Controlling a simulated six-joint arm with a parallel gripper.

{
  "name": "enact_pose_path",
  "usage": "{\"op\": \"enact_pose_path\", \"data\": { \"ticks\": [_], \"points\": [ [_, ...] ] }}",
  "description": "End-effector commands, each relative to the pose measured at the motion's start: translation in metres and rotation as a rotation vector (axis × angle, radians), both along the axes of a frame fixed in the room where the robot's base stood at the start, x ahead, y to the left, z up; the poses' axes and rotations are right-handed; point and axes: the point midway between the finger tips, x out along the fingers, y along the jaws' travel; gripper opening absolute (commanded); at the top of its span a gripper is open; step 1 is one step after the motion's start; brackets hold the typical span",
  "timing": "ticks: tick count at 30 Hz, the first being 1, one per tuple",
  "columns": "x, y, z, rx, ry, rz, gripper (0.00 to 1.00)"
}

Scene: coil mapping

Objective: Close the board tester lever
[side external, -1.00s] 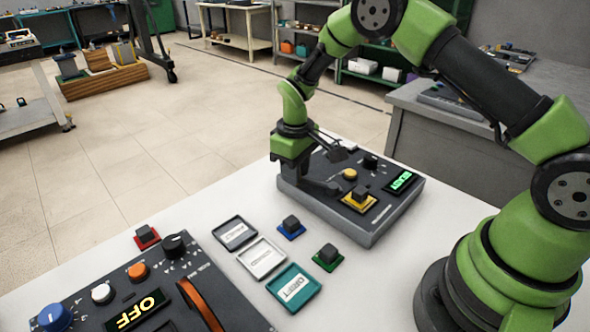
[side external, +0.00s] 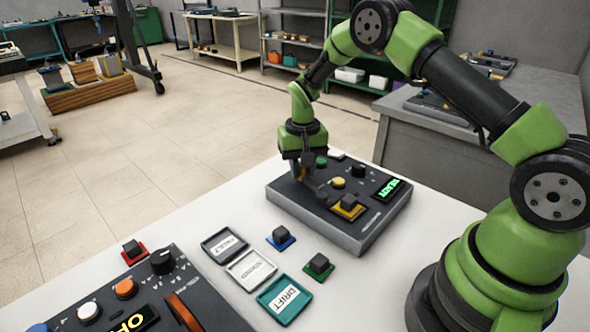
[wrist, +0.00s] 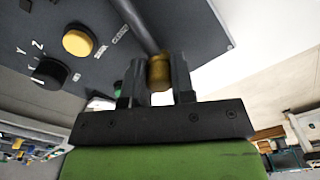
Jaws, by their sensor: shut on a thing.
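The board tester (side external: 355,236) is a dark grey box with a green READY display (side external: 391,189). A black block on a yellow base (side external: 348,207) sits on its top near the front. In the wrist view the tester's lever (wrist: 137,22) is a dark bar ending in a yellow-brown grip (wrist: 159,73). My gripper (wrist: 157,68) is shut on this grip, one finger on each side. In the side view my gripper (side external: 303,178) points down at the tester's left end, and its fingers hide most of the lever. The lever's exact angle cannot be told.
The tester carries a yellow button (side external: 338,183), a black knob (side external: 358,171) and a green button (side external: 321,162). Blue-based (side external: 281,238) and green-based (side external: 319,266) blocks and labelled trays (side external: 285,298) lie in front. A second control panel (side external: 150,290) stands front left.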

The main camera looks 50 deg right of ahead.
Motion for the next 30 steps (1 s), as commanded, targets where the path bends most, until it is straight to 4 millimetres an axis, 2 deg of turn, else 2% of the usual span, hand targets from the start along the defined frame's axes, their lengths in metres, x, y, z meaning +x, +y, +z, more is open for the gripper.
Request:
{"op": "enact_pose_path", "data": {
  "ticks": [12, 29, 30],
  "points": [
    [-0.006, -0.013, 0.001, 0.003, 0.001, -0.197, 0.0],
    [-0.008, -0.015, 0.001, 0.004, 0.003, -0.229, 0.0],
    [-0.008, -0.015, 0.001, 0.004, 0.003, -0.229, 0.3]
  ]
}}
